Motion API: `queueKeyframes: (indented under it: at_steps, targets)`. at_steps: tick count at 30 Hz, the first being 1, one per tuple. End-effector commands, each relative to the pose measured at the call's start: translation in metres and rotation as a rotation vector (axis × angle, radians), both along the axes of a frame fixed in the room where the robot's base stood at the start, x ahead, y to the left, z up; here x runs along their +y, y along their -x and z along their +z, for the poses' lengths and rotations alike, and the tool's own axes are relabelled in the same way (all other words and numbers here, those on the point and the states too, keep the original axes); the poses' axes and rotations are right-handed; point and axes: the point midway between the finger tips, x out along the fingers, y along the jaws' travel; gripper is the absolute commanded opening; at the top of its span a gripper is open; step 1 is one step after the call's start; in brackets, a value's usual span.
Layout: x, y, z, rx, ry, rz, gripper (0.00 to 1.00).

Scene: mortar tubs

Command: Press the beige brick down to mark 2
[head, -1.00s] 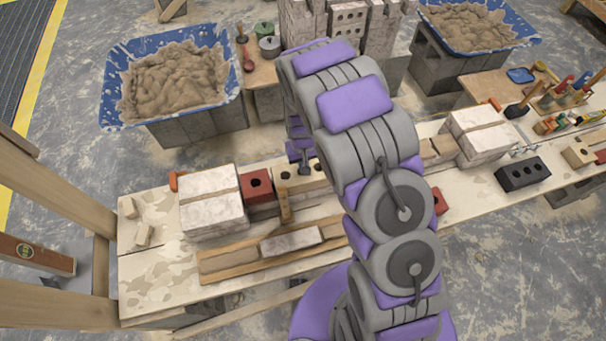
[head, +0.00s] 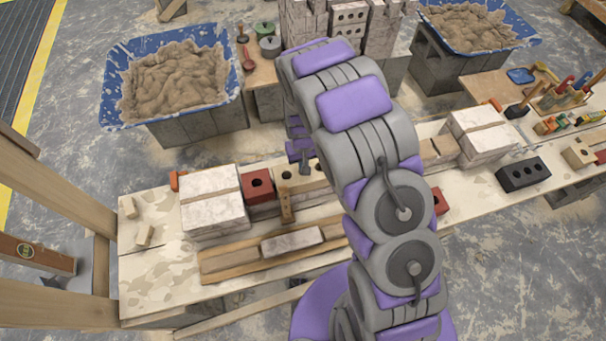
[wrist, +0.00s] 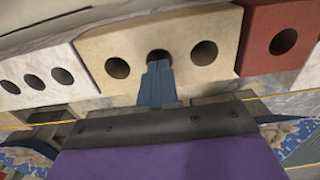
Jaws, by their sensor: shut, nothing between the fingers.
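The beige brick (head: 312,187) sits in the row on the bench, partly hidden by my arm in the head view. The wrist view shows the beige brick (wrist: 180,32) with three round holes in its top. My gripper (wrist: 158,66) is shut and empty, its blue fingertips at the middle hole's near edge. I cannot tell whether they touch. In the head view my gripper (head: 304,165) is small above the brick. A narrow wooden strip (head: 286,206) stands against the brick's front. Its marks are too small to read.
A red brick (head: 257,186) and a pale block (head: 212,215) are to the left. A wooden tray (head: 215,263) holding a pale bar lies in front. A dark brick (head: 523,174) lies right. Blue mortar tubs (head: 232,95) stand behind the bench.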

Motion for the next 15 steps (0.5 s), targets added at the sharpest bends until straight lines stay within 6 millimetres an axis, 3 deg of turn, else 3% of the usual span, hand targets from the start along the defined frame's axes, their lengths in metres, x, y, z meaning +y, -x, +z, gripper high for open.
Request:
queueKeyframes:
  at_steps: [15]
  targets:
    - [-0.0007, 0.0001, -0.0080, 0.000, -0.001, 0.000, 0.00]
